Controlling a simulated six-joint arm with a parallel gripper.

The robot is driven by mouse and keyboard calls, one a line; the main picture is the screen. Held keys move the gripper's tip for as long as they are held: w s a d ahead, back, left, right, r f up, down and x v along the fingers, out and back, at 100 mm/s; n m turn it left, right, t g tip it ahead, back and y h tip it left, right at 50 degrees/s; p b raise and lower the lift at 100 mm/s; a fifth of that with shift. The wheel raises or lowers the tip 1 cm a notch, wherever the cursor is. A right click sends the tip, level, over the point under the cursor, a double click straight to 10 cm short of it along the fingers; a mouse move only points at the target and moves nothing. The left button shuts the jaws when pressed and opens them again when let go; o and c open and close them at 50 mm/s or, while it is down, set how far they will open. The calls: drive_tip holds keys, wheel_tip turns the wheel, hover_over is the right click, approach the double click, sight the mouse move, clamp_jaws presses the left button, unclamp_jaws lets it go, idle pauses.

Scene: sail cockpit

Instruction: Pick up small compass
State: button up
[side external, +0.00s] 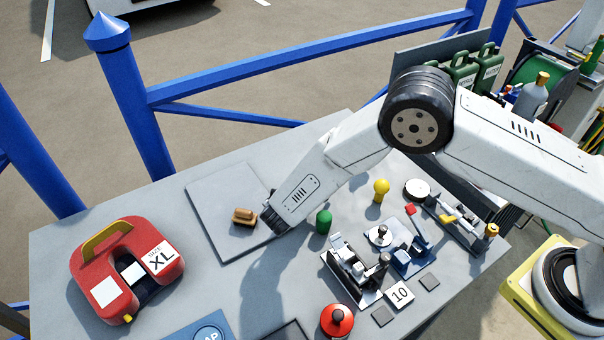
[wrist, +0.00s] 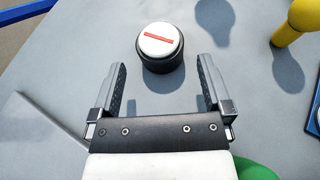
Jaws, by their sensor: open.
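The small compass (wrist: 160,48) shows in the wrist view as a short black cylinder with a white top and a red bar across it. It stands upright on the grey table. My gripper (wrist: 161,80) is open and empty. Its fingers lie left and right of the compass in the picture, with the compass just ahead of the tips; contact is not visible. In the side external view my gripper (side external: 271,222) is partly hidden by my arm near the edge of a grey board. I cannot make out the compass there; my arm may hide it.
A yellow knob (side external: 381,186) and a green knob (side external: 323,222) stand right of my gripper. A brown block (side external: 244,217) lies on the grey board (side external: 220,185). Deck fittings (side external: 405,245) crowd the right; a red life vest (side external: 105,270) lies left. Blue rails (side external: 310,58) border the back.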

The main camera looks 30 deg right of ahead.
drive_tip(key=shift+x, duration=2.55)
drive_tip(key=shift+r, duration=0.15)
drive_tip(key=c, duration=1.2)
